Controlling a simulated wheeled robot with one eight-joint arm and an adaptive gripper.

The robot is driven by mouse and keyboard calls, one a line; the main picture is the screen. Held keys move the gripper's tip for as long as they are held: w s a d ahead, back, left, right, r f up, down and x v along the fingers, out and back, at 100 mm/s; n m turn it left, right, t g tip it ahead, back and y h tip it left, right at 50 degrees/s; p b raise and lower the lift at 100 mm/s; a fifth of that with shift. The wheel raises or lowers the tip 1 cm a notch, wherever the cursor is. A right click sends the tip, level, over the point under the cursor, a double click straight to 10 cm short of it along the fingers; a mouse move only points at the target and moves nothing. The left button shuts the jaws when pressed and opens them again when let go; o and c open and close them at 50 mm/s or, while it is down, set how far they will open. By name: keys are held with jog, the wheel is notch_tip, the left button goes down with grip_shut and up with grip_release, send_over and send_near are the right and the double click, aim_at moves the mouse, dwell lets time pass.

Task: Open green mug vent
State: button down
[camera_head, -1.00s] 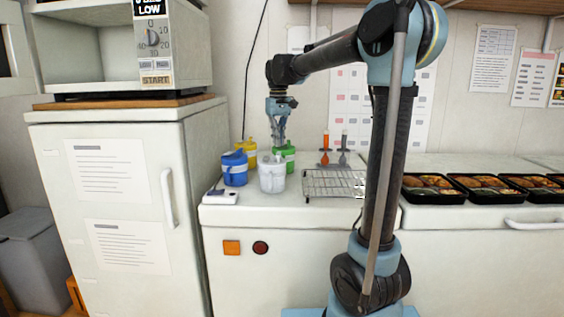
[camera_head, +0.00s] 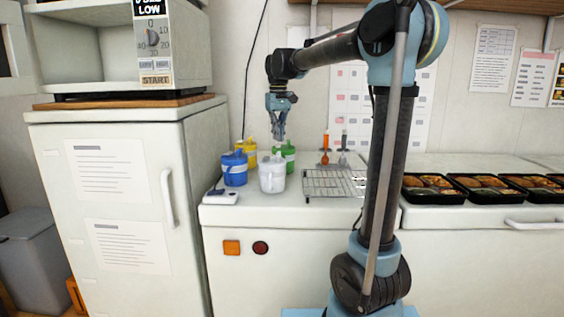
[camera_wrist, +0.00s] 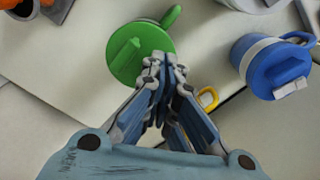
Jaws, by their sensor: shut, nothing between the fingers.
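The green mug (camera_head: 290,156) stands at the back of the mug group on the white counter, partly behind the white mug in the head view. In the wrist view its round green lid (camera_wrist: 148,40) shows from above, with a raised green tab (camera_wrist: 125,57) on it and the handle at upper right. I cannot tell whether the vent is open. My gripper (camera_head: 279,138) is shut and empty, pointing down above the green mug. In the wrist view my gripper's fingertips (camera_wrist: 164,63) overlap the lid's lower right edge; contact does not show.
A blue mug (camera_head: 235,173), a yellow mug (camera_head: 250,148) and a white mug (camera_head: 272,180) stand close around it. A wire rack (camera_head: 330,186) lies to the right, with two small upright items behind it. Black bento trays (camera_head: 425,197) line the counter further right.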

jog(key=shift+r, duration=2.55)
jog(key=shift+s, duration=0.1)
